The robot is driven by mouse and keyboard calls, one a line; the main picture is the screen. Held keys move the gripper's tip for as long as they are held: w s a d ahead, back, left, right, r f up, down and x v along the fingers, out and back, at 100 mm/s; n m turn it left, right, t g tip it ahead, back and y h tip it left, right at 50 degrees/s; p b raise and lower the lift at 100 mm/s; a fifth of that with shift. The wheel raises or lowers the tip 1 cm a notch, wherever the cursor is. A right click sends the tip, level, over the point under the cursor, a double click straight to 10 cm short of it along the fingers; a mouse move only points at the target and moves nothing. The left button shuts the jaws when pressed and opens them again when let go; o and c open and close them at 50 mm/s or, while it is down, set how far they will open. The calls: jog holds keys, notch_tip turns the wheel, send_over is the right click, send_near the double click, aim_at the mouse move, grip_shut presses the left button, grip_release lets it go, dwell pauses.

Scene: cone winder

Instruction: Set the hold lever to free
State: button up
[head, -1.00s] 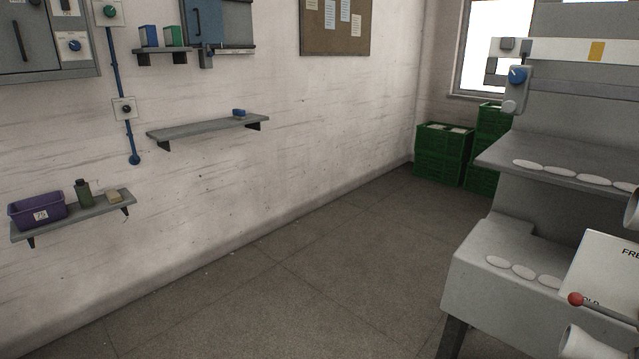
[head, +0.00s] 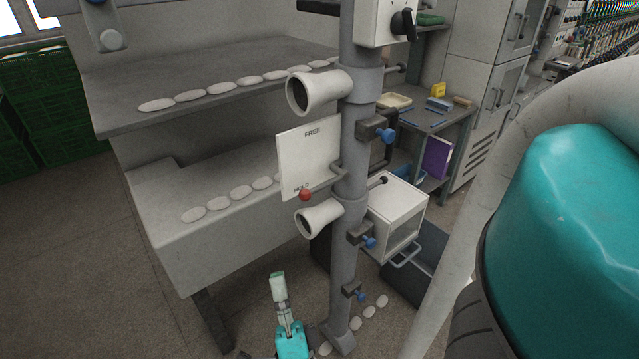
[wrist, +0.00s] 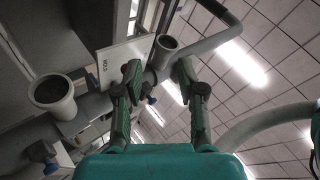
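The hold lever is a grey rod with a red ball knob (head: 305,195), in front of a white plate (head: 306,150) marked FREE at the top and HOLD at the bottom. The knob sits low, by the word HOLD. The rod runs to the grey upright post (head: 344,220). My gripper (head: 278,285) is below the plate and left of the post, apart from the lever. In the wrist view my gripper (wrist: 157,72) has its two fingers spread with a gap between them.
White funnels (head: 318,92) (head: 320,218) stick out from the post above and below the plate. Blue-knobbed clamps (head: 375,131) are on the post. A grey machine with shelves (head: 190,120) stands left, and a white box (head: 397,215) right. Floor is open at lower left.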

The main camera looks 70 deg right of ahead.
aim_at(324, 186)
jog(key=w+d+r+m+g, duration=0.1)
jog(key=w+d+m+g, duration=0.1)
jog(key=d+m+g, duration=0.55)
jog(key=w+d+r+m+g+y, duration=0.1)
jog(key=d+m+g, duration=0.1)
jog(key=m+g, duration=0.9)
jog(key=w+d+r+m+g, duration=0.15)
jog(key=d+m+g, duration=0.25)
jog(key=m+g, duration=0.55)
jog(key=shift+m+t, duration=0.6)
jog(key=shift+m, duration=0.3)
jog(key=x, duration=1)
jog(key=shift+d+f, duration=0.15)
jog(key=shift+d, duration=0.35)
grip_shut()
